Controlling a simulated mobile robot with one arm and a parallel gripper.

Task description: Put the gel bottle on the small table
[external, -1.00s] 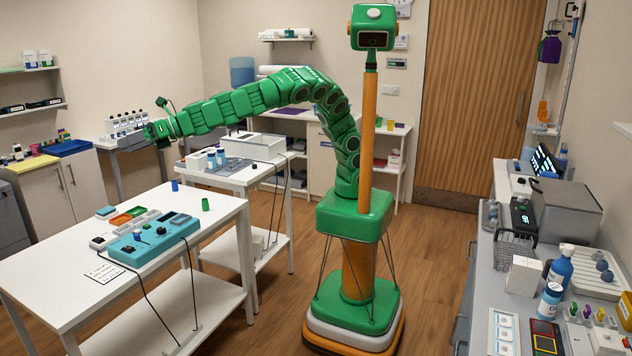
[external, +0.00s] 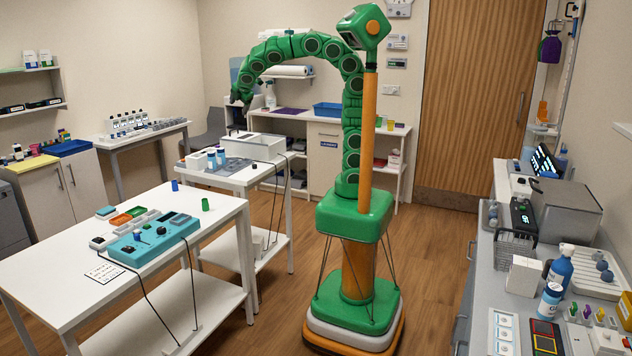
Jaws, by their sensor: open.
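A blue bottle with a white cap (external: 550,302) stands upright on the grey counter at the right; its label seems to start with "G", so it looks like the gel bottle. The smaller white table (external: 225,178) stands left of my base, behind the large white table. My gripper (external: 237,104) points down, open, high above the far part of the smaller table, near the white box there. It is far from the bottle on the counter. The fingertips are small and dark, and I see nothing between them.
The large white table (external: 60,268) holds a teal device (external: 153,240). On the right counter (external: 478,312), a blue pump bottle (external: 561,268) stands close behind the labelled bottle. The floor between is open.

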